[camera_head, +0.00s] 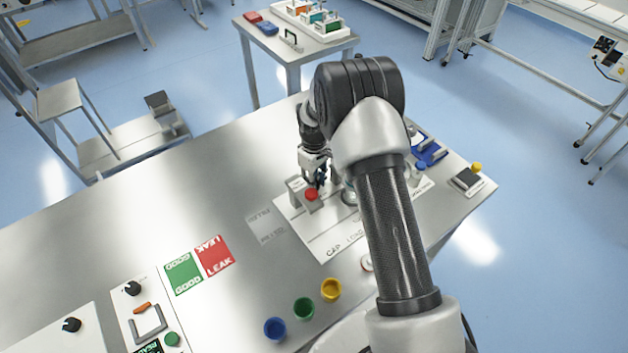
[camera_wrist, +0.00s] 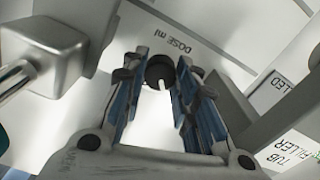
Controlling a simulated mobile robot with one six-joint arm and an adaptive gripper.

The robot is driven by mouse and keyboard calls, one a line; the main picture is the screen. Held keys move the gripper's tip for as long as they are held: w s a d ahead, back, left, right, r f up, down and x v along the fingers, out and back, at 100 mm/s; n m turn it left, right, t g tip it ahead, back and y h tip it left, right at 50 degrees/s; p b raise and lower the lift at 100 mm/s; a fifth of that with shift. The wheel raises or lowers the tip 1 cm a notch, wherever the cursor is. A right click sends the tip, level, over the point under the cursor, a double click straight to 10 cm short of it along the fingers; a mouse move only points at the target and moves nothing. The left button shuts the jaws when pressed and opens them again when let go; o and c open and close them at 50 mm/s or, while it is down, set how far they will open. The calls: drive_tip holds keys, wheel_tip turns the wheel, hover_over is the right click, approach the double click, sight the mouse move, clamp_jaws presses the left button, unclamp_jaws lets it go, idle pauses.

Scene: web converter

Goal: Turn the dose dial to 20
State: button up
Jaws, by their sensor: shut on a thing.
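The dose dial (camera_wrist: 158,66) is a small black knob with a white pointer mark, in the wrist view just below the printed words "DOSE ml". Its pointer mark faces the bottom of that view. No scale numbers are readable around it. My gripper (camera_wrist: 159,74) has its blue-padded fingers on either side of the dial and is shut on it. In the head view my gripper (camera_head: 318,180) is low at the white station on the steel table, and the dial cannot be made out there.
A red button (camera_head: 311,194) on a grey block is close beside my gripper. A panel marked "TUB FILLER" (camera_wrist: 292,152) stands at the right of the wrist view. Blue, green and yellow cups (camera_head: 303,308) stand near the front. The table's left middle (camera_head: 130,220) is clear.

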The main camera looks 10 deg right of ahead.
drive_tip(key=shift+m, duration=0.3)
drive_tip(key=m, duration=0.3)
drive_tip(key=shift+m, duration=2)
drive_tip(key=o, duration=1)
drive_tip(key=shift+o, duration=0.2)
drive_tip(key=shift+r, duration=0.1)
wheel_tip(320, 180, up, 12)
